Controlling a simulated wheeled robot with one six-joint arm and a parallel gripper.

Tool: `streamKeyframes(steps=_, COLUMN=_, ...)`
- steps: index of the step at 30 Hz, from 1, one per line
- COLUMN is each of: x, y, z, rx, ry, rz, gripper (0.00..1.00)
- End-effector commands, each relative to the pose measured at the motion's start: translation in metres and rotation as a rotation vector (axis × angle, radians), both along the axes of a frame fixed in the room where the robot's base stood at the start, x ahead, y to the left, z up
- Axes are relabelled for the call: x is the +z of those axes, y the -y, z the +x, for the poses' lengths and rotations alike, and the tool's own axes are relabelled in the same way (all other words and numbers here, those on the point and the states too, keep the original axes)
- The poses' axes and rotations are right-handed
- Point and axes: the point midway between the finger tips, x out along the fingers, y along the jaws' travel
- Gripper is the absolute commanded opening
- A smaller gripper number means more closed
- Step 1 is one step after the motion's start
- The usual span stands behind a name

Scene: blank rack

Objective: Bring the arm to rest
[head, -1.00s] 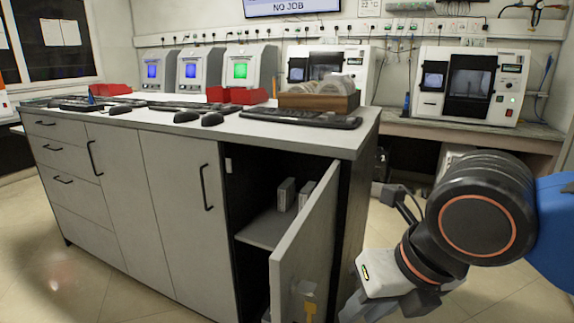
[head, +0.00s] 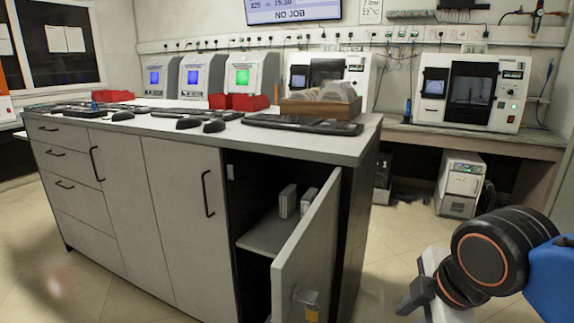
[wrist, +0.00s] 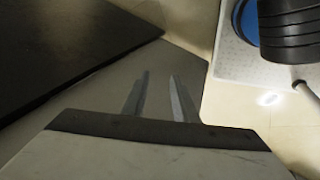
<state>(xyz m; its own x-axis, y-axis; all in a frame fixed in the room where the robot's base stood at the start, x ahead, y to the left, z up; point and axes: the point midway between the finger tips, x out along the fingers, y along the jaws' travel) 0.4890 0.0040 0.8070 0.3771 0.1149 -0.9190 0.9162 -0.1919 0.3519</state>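My arm is at the lower right of the head view, bent, with its black wrist joint (head: 485,255) to the right of the open cabinet door (head: 305,250). The fingers of my gripper (wrist: 158,92) show in the wrist view, apart, with nothing between them. In the head view the fingertips cannot be made out. The arm is clear of the door and the counter in the head view, with floor between.
The cabinet (head: 180,200) stands open at its right end, with two small grey blocks (head: 288,201) on its shelf. A wooden box (head: 320,107) and keyboards lie on top. A white unit (head: 460,184) stands under the back bench. Floor (head: 395,240) is free between.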

Motion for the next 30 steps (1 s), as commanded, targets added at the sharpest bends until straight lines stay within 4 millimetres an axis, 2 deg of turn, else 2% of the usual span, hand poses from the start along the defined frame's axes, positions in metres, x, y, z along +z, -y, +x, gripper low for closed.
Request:
streamKeyframes(steps=6, x=-0.014, y=0.024, z=0.003, rx=-0.396, ry=-0.030, rz=0.127, gripper=0.26)
streamKeyframes(steps=18, x=-0.037, y=0.063, z=0.002, rx=-1.080, ry=-0.056, rz=0.364, gripper=0.26)
streamKeyframes(steps=24, x=-0.044, y=0.072, z=0.001, rx=-1.265, ry=-0.057, rz=0.434, gripper=0.26)
streamKeyframes(steps=30, x=-0.045, y=0.074, z=0.000, rx=-1.305, ry=-0.058, rz=0.449, gripper=0.26)
